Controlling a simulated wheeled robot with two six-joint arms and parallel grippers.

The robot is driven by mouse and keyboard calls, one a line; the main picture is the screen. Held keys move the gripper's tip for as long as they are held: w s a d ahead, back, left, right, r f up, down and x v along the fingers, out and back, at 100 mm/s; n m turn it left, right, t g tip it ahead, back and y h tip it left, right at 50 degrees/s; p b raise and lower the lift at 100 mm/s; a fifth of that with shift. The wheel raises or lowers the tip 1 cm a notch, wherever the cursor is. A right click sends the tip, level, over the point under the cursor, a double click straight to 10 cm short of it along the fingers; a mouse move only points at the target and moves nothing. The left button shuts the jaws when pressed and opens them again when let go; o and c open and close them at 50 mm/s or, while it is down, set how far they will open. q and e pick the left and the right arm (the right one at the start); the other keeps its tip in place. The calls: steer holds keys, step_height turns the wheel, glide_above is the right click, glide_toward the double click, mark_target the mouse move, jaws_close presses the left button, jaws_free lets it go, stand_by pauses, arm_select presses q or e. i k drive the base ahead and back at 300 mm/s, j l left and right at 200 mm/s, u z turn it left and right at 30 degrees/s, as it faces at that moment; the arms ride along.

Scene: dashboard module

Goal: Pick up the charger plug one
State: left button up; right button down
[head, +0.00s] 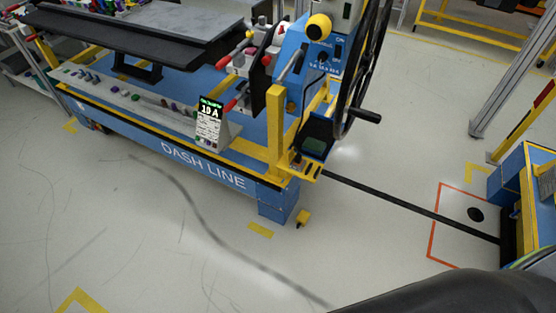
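I cannot make out a charger plug for certain in the head view. A blue and yellow cart (203,168) marked "DASH LINE" stands at the upper left and centre. On its front ledge (127,98) sit several small coloured pieces, too small to identify. A small display (209,122) reading what looks like "10 A" stands at the ledge's right part. Red-tipped pieces (238,100) stick out just right of it. Neither of my grippers is in view.
A large black wheel with a handle (362,116) stands at the cart's right end. A black strip (410,208) crosses the floor to a blue and yellow unit (526,190) at the right. An orange outline (431,250) marks the floor there. The front floor is mostly clear.

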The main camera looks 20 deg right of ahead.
mark_target(298, 161)
steer(key=i+l+u, duration=0.15)
steer(key=l+u, duration=0.25)
steer(key=i+l+u, duration=0.1)
steer(key=u, duration=0.35)
steer(key=l+u, duration=0.9)
steer(key=l, duration=0.3)
steer(key=k+l+u, duration=0.1)
steer(key=l, duration=0.3)
steer(key=k+l+u, duration=0.1)
steer(key=l, duration=0.25)
steer(key=k+l+u, duration=0.1)
steer(key=l, duration=0.3)
steer(key=k+l+u, duration=0.1)
steer(key=l, duration=0.25)
steer(key=k+l+u, duration=0.1)
steer(key=l, duration=0.25)
steer(key=k, duration=0.1)
